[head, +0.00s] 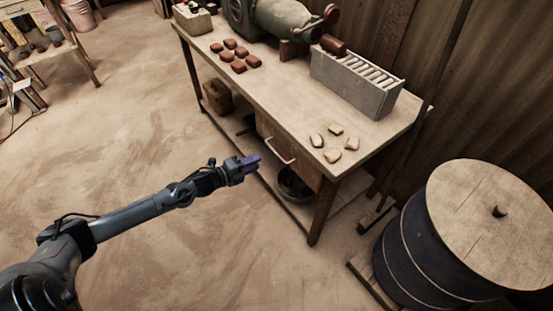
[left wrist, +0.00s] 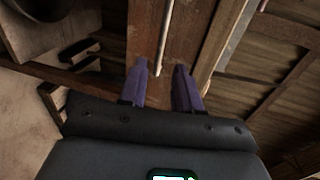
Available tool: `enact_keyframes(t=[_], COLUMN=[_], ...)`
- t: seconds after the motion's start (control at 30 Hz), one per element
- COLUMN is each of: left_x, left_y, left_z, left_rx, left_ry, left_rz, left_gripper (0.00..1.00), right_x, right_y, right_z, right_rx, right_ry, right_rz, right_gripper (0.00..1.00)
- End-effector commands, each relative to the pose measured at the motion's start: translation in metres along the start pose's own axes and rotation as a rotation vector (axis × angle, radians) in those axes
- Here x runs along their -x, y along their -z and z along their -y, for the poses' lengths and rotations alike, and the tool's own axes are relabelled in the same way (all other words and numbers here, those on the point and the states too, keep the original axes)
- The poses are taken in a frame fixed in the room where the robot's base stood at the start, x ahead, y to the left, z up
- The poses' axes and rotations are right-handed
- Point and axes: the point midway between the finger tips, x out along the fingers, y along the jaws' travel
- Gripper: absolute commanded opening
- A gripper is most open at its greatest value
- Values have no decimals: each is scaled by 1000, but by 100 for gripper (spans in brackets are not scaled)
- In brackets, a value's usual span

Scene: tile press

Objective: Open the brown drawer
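The brown drawer (head: 304,166) sits under the wooden workbench, with a pale bar handle (head: 279,152) on its front. It looks shut. My left gripper (head: 251,162) is just left of the handle in the head view. In the left wrist view my two purple fingers (left wrist: 160,75) are spread apart. The pale handle (left wrist: 166,38) lies ahead, against the brown drawer front (left wrist: 188,38), and its near end shows between the fingertips. I cannot tell whether a finger touches it. My right gripper is in neither view.
The workbench (head: 270,88) carries several brown and pale tiles, a grey slotted box (head: 350,86) and a green machine (head: 280,18). A dark bowl (head: 294,186) sits on the lower shelf below the drawer. A lidded barrel (head: 420,240) stands at right. The floor in front is clear.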

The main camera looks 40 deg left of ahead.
Motion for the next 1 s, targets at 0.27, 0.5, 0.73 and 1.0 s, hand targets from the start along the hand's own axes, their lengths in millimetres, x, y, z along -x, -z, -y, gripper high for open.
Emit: enact_keyframes(t=[0.27,0.5,0.73,1.0], left_x=[-34,-72,-96,-105], left_y=[0,0,0,0], left_z=[-2,-2,-1,0], left_rx=[2,1,2,0], left_ry=[5,5,3,1], left_rz=[1,0,1,0], left_gripper=[32,32,32,32], right_x=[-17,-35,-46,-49], right_y=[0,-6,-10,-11], right_z=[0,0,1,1], right_rx=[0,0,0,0], right_ry=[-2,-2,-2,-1], right_rz=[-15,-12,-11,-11], right_gripper=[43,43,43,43])
